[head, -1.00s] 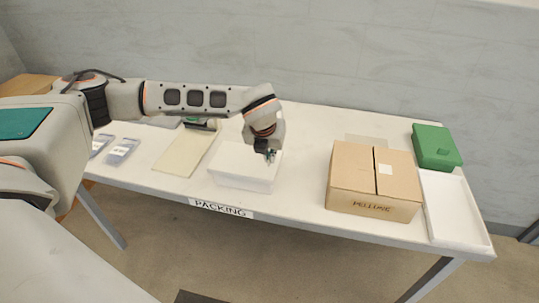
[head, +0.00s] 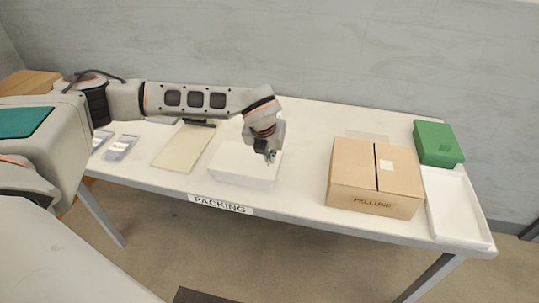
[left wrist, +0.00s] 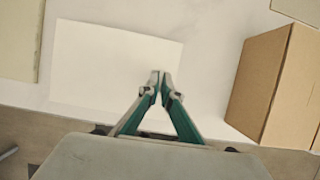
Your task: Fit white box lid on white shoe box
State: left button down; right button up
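The white shoe box (head: 240,180) stands near the table's front edge, left of the middle. A flat white top, seemingly the white box lid (head: 232,156), covers it; whether it is fully seated is too faint to tell. The same white top shows in the left wrist view (left wrist: 105,65). My left gripper (head: 271,158) points down at the right end of the box. In the left wrist view its fingertips (left wrist: 161,75) are together over the white top, with nothing visible between them. I cannot tell whether they touch it. My right gripper is not in view.
A brown carton (head: 375,178) stands to the right. A shallow white tray (head: 455,210) and a green box (head: 437,143) lie at the right end. A cream board (head: 183,148) and small grey packets (head: 121,147) lie to the left. Bare table separates box and carton.

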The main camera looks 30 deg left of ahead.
pick_arm(q)
jog(key=c, duration=2.2)
grip_release()
jog(key=v, duration=1.2)
